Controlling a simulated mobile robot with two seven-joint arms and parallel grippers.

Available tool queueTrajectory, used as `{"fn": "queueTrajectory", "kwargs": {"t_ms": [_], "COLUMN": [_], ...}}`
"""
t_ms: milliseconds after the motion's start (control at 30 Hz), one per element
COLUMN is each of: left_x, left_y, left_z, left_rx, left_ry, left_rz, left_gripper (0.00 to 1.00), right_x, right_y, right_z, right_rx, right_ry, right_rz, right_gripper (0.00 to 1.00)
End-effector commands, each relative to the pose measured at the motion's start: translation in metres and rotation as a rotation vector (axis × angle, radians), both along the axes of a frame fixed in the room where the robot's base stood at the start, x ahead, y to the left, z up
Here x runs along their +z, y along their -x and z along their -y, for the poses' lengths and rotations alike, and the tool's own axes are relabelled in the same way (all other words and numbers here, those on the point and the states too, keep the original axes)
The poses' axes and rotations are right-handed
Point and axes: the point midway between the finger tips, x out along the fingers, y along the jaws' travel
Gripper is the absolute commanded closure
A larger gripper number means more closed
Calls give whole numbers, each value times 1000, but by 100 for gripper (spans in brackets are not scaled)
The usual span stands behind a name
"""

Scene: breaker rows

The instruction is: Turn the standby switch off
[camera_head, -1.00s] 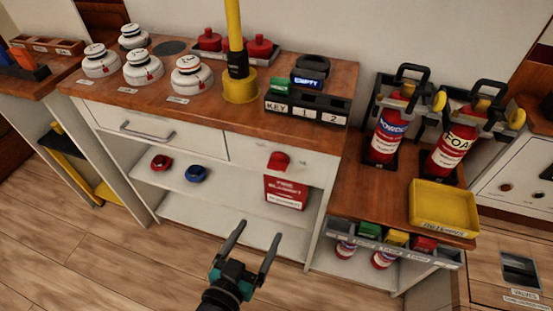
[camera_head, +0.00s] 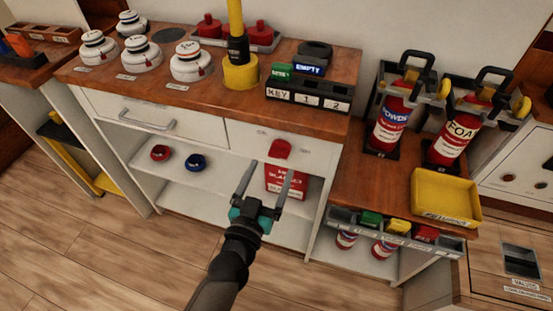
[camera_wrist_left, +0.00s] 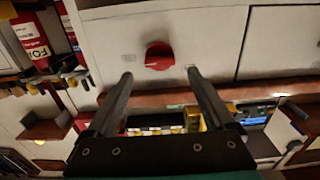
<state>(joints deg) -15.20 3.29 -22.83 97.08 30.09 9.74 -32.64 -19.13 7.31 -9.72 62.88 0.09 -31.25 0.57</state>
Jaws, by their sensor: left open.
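A red rotary switch (camera_head: 280,148) sits on the white cabinet front panel (camera_head: 315,155), under the wooden top. It also shows in the left wrist view (camera_wrist_left: 159,55), with a small mark on each side that I cannot read. I see no legible "standby" wording. My left gripper (camera_head: 268,168) is open and empty in front of the cabinet, pointing at the panel. In the wrist view its two fingers (camera_wrist_left: 160,73) point towards the switch, with the switch between their lines and apart from both. My right gripper is not in view.
A red box (camera_head: 290,181) stands on the shelf below the switch, partly behind my fingers. A drawer handle (camera_head: 147,124) sticks out at left. A yellow post (camera_head: 240,72) and a key holder (camera_head: 307,94) stand on top. A yellow tray (camera_head: 445,195) is at right.

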Motion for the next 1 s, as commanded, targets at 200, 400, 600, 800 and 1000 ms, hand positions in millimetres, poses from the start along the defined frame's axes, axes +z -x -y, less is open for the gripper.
{"fn": "queueTrajectory", "kwargs": {"t_ms": [200, 400, 600, 800, 1000], "left_x": [0, 0, 0, 0, 0], "left_y": [-29, -44, -49, -49, -49], "left_z": [9, 14, 16, 16, 16], "left_rx": [1, 1, 0, 0, 0], "left_ry": [2, 1, -1, -1, 0], "left_rz": [2, 1, 0, 0, 0], "left_gripper": [12, 12, 12, 12, 32], "right_x": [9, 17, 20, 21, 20], "right_y": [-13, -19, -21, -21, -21], "right_z": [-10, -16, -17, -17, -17], "right_rx": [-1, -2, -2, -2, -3], "right_ry": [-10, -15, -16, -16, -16], "right_rz": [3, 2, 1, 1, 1], "right_gripper": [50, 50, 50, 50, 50]}}
